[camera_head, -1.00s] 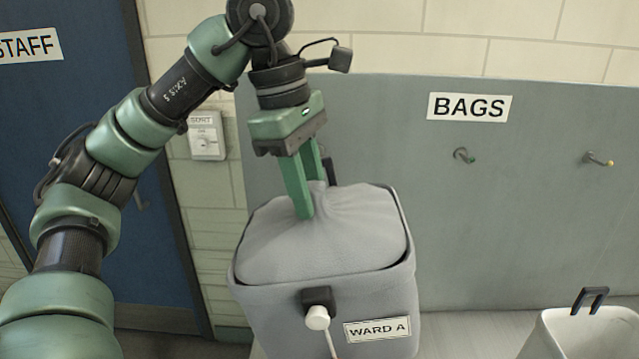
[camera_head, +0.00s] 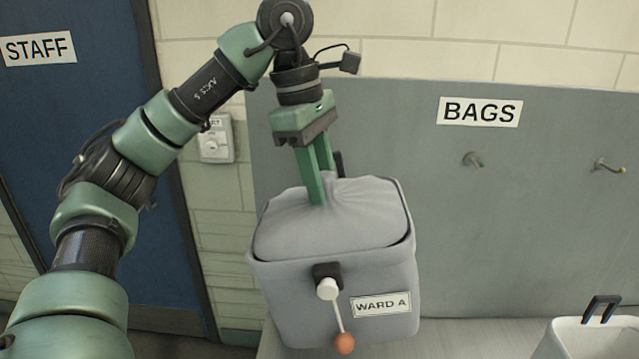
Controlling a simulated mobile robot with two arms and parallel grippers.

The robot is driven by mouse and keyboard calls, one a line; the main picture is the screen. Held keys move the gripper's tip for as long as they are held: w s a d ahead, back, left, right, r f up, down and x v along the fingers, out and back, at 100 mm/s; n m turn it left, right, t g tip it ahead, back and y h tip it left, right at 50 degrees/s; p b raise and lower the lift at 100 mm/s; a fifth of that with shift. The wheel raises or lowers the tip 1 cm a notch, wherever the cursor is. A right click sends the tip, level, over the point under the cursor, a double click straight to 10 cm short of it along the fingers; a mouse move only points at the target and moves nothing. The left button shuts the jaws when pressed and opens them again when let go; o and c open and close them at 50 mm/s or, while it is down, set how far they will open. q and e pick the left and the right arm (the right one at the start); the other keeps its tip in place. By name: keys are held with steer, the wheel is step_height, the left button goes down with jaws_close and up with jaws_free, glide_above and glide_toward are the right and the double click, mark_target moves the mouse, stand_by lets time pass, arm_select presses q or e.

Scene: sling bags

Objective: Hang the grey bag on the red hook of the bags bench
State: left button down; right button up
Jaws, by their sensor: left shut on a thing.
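My left gripper (camera_head: 320,195) is shut on the gathered top of the grey bag, pointing down. The bags bench has a grey-green back panel (camera_head: 400,150) with a BAGS sign. A green-tipped hook (camera_head: 474,160) and a yellow-tipped hook (camera_head: 608,166) show on it, both empty. No red hook shows; the bag and my arm cover part of the panel. My right gripper is not in view.
A white bag or bin (camera_head: 580,340) with a black handle stands at the lower right. The light bench top (camera_head: 480,335) shows below the panel. A blue STAFF door (camera_head: 80,100) is at the left, with a wall switch (camera_head: 216,140) beside it.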

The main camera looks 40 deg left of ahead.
arm_select(q)
steer(key=shift+w+a+p, duration=0.25)
steer(key=shift+w+a, duration=0.2)
steer(key=shift+w, duration=0.3)
steer(key=shift+w+a+p, duration=0.25)
steer(key=shift+w+a, duration=0.2)
steer(key=shift+w, duration=0.3)
steer(key=shift+w+a+f+p, duration=0.3)
steer(key=shift+w+a+f, duration=0.1)
steer(key=shift+w+f, duration=0.3)
steer(key=c, duration=1)
jaws_free()
steer(key=shift+s, duration=0.1)
steer(key=shift+r, duration=0.1)
